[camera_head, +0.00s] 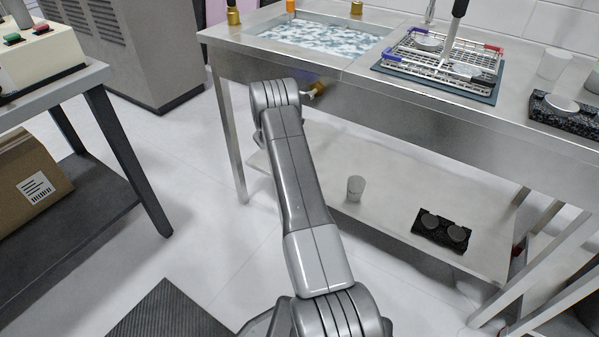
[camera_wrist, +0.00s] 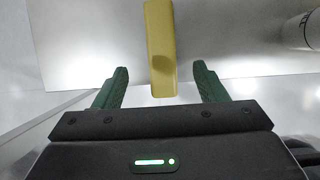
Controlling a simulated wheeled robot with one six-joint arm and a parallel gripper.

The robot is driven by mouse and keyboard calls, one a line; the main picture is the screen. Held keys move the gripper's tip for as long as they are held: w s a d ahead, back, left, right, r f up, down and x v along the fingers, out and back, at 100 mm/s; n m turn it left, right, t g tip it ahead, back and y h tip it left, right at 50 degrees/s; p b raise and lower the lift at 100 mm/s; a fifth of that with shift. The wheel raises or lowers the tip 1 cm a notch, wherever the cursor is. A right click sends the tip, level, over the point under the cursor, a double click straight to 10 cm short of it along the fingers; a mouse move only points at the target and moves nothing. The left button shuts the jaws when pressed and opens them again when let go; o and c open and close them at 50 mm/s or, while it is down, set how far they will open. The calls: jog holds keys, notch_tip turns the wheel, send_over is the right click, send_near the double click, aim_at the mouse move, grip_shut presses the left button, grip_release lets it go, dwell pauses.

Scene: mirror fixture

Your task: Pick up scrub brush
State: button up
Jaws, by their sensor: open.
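A long yellow block (camera_wrist: 160,35) shows at the top middle of the wrist view; it may be the scrub brush, but no bristles are visible. It lies on a pale grey surface, its near end pointing towards me. My gripper (camera_wrist: 160,70) is open, one green finger on each side of the block's near end, with a gap on both sides. I cannot tell the height between fingers and block. In the head view my arm hides the gripper, and the block cannot be made out there.
A steel table (camera_head: 480,124) holds a basin (camera_head: 325,36) and a wire rack (camera_head: 440,55). Its lower shelf (camera_head: 310,166) carries a cup (camera_head: 356,188) and a black holder (camera_head: 441,231). A whitish cylinder (camera_wrist: 304,30) stands right of the block. A bench (camera_head: 60,90) is at left.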

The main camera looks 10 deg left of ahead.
jog(key=b+x, duration=0.1)
jog(key=x, duration=0.3)
jog(key=shift+f, duration=0.1)
jog(key=b+x, duration=0.1)
jog(key=x, duration=0.1)
jog(key=b+x, duration=0.1)
jog(key=x, duration=0.2)
jog(key=shift+s+f+b, duration=0.2)
jog(key=shift+b, duration=0.2)
jog(key=shift+r, duration=0.1)
jog(key=c, duration=1.1)
notch_tip(320, 180, up, 10)
jog(key=p, duration=0.4)
